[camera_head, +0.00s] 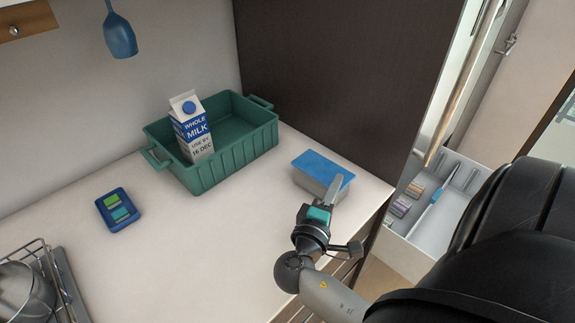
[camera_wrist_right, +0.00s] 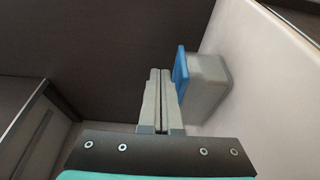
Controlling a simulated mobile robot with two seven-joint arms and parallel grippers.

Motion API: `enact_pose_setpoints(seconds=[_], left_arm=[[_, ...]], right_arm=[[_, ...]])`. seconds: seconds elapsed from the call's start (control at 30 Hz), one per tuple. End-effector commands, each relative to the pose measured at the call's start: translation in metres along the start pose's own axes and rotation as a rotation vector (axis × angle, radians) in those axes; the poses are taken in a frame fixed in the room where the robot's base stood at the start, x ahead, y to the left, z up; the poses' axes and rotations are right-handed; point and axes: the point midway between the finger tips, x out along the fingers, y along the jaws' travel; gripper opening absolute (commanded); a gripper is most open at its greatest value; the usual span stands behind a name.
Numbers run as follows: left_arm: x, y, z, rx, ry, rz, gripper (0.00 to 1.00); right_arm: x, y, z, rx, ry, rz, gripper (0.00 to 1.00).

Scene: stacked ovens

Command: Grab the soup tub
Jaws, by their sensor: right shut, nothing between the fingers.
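The soup tub (camera_head: 307,181) is a grey box-shaped tub with a blue lid, standing on the white counter near its right edge. It also shows in the right wrist view (camera_wrist_right: 207,88), just right of the fingers. My right gripper (camera_head: 336,184) is shut and empty. In the head view its fingers overlap the front right part of the tub; whether they touch it I cannot tell. My left gripper is not in view.
A green crate (camera_head: 235,166) holding a milk carton (camera_head: 191,128) stands behind and left of the tub. A blue device (camera_head: 118,209) lies further left, near a wire rack (camera_head: 40,283) with a pot. An open drawer (camera_head: 412,251) is at the right. The counter's middle is clear.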

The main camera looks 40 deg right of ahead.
Motion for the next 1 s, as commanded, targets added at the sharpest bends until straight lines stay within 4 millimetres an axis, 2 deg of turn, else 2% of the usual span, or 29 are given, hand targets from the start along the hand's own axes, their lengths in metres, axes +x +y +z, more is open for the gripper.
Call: enact_pose_setpoints(seconds=[0.1, 0.97, 1.0], left_arm=[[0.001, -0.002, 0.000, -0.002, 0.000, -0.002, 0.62], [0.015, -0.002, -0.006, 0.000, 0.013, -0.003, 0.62], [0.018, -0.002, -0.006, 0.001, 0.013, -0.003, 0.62]], right_arm=[[0.006, 0.000, -0.019, 0.003, 0.001, 0.000, 0.00], [0.050, -0.001, -0.145, 0.002, 0.001, -0.001, 0.00], [0.051, -0.008, -0.146, -0.004, 0.000, -0.003, 0.00]])
